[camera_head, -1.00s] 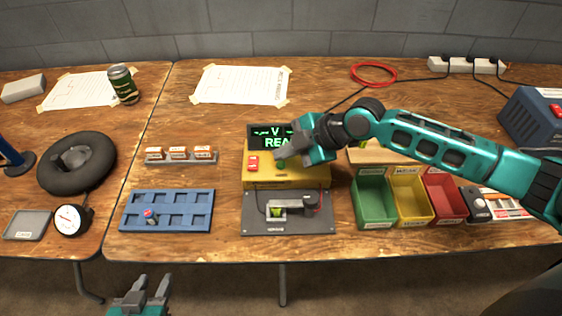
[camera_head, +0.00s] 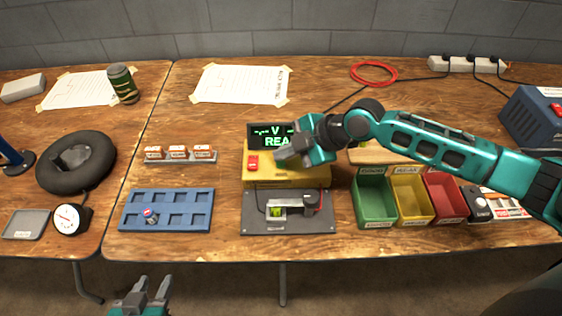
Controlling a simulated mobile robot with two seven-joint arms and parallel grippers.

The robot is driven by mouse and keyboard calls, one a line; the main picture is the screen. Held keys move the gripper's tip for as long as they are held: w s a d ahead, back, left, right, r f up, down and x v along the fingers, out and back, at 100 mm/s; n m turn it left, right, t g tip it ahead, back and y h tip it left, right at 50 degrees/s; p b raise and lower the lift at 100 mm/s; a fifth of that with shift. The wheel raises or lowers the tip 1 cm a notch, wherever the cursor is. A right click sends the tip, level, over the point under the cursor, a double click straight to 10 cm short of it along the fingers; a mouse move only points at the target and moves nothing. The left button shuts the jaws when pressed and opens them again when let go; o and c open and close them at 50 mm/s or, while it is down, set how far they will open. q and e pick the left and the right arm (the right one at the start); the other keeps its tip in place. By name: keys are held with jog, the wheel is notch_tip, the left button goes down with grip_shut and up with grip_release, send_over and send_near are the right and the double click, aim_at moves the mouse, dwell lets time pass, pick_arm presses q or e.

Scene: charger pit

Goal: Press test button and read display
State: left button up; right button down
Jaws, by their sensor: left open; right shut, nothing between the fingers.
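The yellow tester (camera_head: 258,174) stands near the middle of the table. Its dark display (camera_head: 261,129) shows green text, "-.-- V" above "REA", with the rest hidden behind my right gripper. A red switch (camera_head: 252,163) is on the tester's left side. My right gripper (camera_head: 281,155) is shut and empty, its fingertips over the tester's top just right of the red switch. I see no test button, and the gripper covers that part of the top; contact cannot be told. My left gripper (camera_head: 147,292) is open and empty in front of the table.
A dark holder plate (camera_head: 255,223) with a clamp sits before the tester. A blue tray (camera_head: 183,192) lies left of it; green (camera_head: 375,208), yellow and red bins stand right. My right arm spans the table's right side.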

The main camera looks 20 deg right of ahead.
aim_at(285, 165)
jog(key=shift+f, duration=0.25)
dwell(0.3)
jog(key=shift+f+b, duration=0.3)
jog(key=shift+f, duration=0.05)
jog(key=shift+r, duration=0.1)
dwell(0.5)
jog(key=shift+r+p, duration=0.75)
jog(key=shift+r, duration=0.05)
notch_tip(285, 165, up, 5)
jog(key=p, duration=0.4)
dwell(0.5)
